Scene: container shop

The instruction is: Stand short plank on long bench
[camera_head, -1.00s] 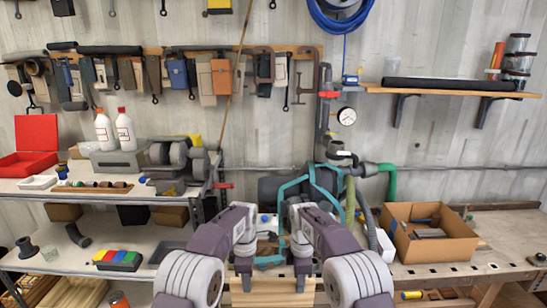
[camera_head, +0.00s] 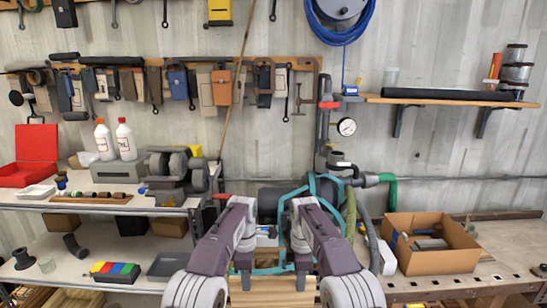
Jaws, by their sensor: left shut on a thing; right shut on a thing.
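A light wooden plank (camera_head: 273,292) shows low in the middle of the view, between and below my two forearms. My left gripper (camera_head: 245,282) is shut on its left part. My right gripper (camera_head: 300,282) is shut on its right part. The plank's lower part runs out of the picture, so its full length is hidden. The long bench (camera_head: 466,279) with a pale top runs along the wall to the right, beyond my grippers. Its left part is hidden behind my arms and the teal-framed equipment.
An open cardboard box (camera_head: 442,262) stands on the bench to the right. Teal-framed equipment with hoses (camera_head: 320,190) stands behind my grippers. A shelf unit (camera_head: 100,205) with bottles, a red case (camera_head: 37,150) and bins is at left. The bench's right part is mostly clear.

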